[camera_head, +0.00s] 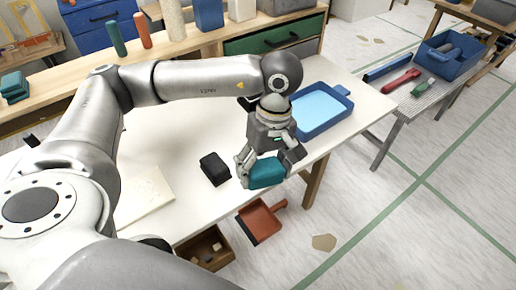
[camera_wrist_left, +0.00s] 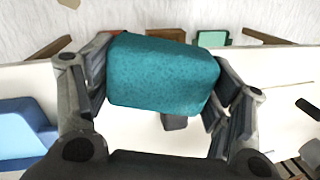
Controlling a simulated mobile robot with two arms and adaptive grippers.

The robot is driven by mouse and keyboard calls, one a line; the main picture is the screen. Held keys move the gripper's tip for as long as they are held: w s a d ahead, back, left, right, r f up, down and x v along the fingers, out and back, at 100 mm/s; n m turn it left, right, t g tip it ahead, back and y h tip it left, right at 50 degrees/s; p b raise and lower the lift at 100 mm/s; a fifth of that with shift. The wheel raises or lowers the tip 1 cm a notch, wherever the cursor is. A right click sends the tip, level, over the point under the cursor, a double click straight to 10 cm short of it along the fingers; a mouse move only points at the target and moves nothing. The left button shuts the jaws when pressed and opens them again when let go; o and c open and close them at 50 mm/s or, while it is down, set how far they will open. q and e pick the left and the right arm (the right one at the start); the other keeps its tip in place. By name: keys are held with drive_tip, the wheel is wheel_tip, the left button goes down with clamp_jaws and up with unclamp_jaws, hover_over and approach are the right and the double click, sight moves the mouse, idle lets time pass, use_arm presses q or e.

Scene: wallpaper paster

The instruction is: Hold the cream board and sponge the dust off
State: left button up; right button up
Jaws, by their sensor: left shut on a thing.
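My left gripper (camera_head: 270,165) is shut on a teal sponge (camera_head: 266,173) and holds it over the front edge of the white table. In the left wrist view the sponge (camera_wrist_left: 163,74) sits between both fingers of the left gripper (camera_wrist_left: 160,85). The cream board (camera_head: 145,198) lies on the table at the left, apart from the sponge and partly hidden behind my arm. My right gripper is not in view.
A black block (camera_head: 214,168) lies on the table beside the sponge. A blue tray (camera_head: 322,108) stands at the table's right end. An orange dustpan (camera_head: 259,220) lies on the floor in front. A side table (camera_head: 418,100) at the right holds a blue bin (camera_head: 450,58).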

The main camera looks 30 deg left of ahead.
use_arm(q)
drive_tip(key=n, duration=0.2)
drive_tip(key=a+n, duration=0.1)
drive_tip(key=n, duration=0.1)
drive_tip(key=shift+w+a+n+t+h, duration=0.1)
drive_tip(key=shift+a+n+t+h, duration=0.05)
drive_tip(key=shift+n+t+h, duration=0.2)
drive_tip(key=a+n, duration=0.2)
drive_tip(key=n, duration=0.3)
drive_tip(key=a+n+t, duration=0.1)
drive_tip(key=n, duration=0.4)
drive_tip(key=w+a+r+n, duration=0.1)
drive_tip(key=a+n, duration=0.1)
drive_tip(key=n, duration=0.3)
drive_tip(key=shift+a+r+t, duration=0.1)
drive_tip(key=shift+a+t, duration=0.15)
drive_tip(key=shift+a, duration=0.05)
